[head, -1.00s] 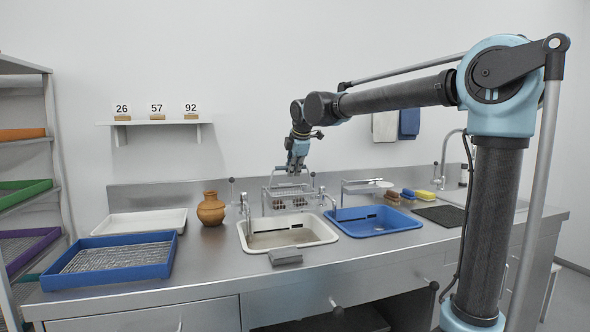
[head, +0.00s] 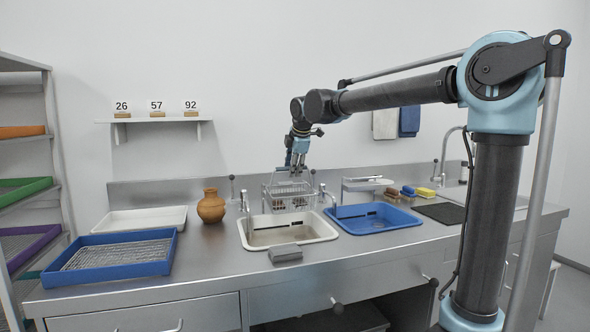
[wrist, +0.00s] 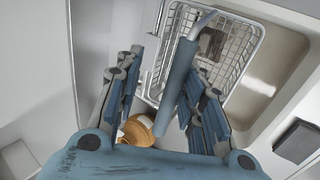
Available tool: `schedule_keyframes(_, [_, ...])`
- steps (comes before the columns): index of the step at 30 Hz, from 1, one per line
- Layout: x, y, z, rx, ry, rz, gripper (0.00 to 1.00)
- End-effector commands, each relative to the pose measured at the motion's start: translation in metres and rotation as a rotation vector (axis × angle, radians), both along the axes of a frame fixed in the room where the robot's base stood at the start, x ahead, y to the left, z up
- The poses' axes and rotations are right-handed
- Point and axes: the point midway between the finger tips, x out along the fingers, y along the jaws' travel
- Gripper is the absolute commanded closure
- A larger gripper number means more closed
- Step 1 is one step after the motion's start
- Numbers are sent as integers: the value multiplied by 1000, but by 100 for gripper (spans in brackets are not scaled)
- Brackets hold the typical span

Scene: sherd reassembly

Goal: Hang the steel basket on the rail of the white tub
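The steel basket (head: 289,196) is a wire basket with a handle, just behind the white tub (head: 328,233) in the head view. In the wrist view the basket (wrist: 238,48) lies beyond my fingers, beside the pale tub rim (wrist: 295,93), with something dark brown inside. Its blue-grey handle grip (wrist: 177,90) passes between my fingers, nearer the right one. My gripper (head: 298,172) is above the basket; in the wrist view my gripper (wrist: 160,95) is open, with a gap around the grip. Whether the basket touches the counter is unclear.
A clay jar (head: 211,208) stands left of the basket. A blue tub (head: 375,224) is right of the white tub. A grey block (head: 285,254) lies in front. White (head: 140,220) and blue (head: 106,258) trays are at left. Taps stand close around the basket.

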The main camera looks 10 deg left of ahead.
Motion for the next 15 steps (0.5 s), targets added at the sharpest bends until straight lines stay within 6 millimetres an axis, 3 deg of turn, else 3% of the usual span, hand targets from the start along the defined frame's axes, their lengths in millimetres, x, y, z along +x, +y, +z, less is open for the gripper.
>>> schedule_keyframes(8, [-4, -3, 8, 0, 0, 0, 65])
schedule_keyframes(15, [-22, -14, 41, 1, 0, 1, 65])
